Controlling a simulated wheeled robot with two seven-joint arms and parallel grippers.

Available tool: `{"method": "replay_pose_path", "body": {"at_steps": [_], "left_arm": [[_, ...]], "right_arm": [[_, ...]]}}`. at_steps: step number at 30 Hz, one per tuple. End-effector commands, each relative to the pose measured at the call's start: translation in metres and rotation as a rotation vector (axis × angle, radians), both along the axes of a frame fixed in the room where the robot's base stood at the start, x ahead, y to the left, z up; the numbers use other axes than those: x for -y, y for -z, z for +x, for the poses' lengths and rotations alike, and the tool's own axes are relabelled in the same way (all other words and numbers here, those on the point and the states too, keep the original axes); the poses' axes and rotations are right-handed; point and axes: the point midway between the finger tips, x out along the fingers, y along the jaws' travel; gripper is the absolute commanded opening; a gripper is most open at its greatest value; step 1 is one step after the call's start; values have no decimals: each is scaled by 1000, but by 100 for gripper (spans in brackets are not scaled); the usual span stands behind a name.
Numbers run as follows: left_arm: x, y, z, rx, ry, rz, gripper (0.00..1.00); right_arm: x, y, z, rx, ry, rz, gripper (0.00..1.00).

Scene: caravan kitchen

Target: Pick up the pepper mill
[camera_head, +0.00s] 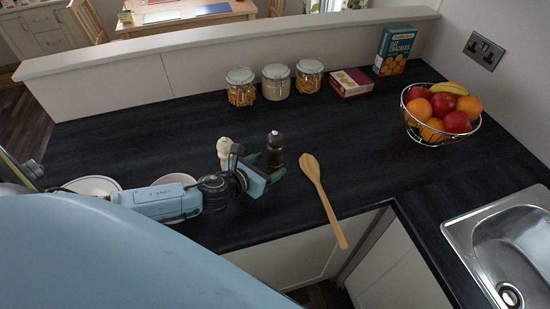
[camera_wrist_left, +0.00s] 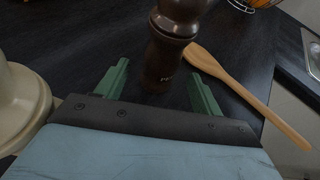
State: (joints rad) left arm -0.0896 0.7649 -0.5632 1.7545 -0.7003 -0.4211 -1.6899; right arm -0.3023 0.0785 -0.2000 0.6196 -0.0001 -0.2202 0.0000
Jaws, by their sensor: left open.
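The pepper mill (camera_head: 275,148) is dark brown and stands upright on the black worktop. It also shows in the left wrist view (camera_wrist_left: 172,50), upright and just beyond the fingers. My left gripper (camera_head: 265,166) is open and low over the worktop, its green fingers pointing at the mill. In the left wrist view the two fingertips of this gripper (camera_wrist_left: 157,66) are spread to either side of the mill's lower body. Whether a finger touches the mill cannot be told. My right gripper does not show.
A cream mill (camera_head: 224,150) stands just left of the pepper mill. A wooden spoon (camera_head: 322,196) lies to the right, its handle over the front edge. Bowls (camera_head: 94,185) sit at the left. Jars (camera_head: 276,82), boxes and a fruit basket (camera_head: 440,116) stand behind.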

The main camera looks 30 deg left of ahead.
Motion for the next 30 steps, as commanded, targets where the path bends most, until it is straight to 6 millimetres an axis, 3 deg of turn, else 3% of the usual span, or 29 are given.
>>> {"method": "replay_pose_path", "body": {"at_steps": [8,18,30], "left_arm": [[4,13,35,2,-1,0,67],[5,15,40,1,0,0,66],[4,15,39,1,-1,0,14]], "right_arm": [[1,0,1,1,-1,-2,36],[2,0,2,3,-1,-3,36],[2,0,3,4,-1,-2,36]]}}
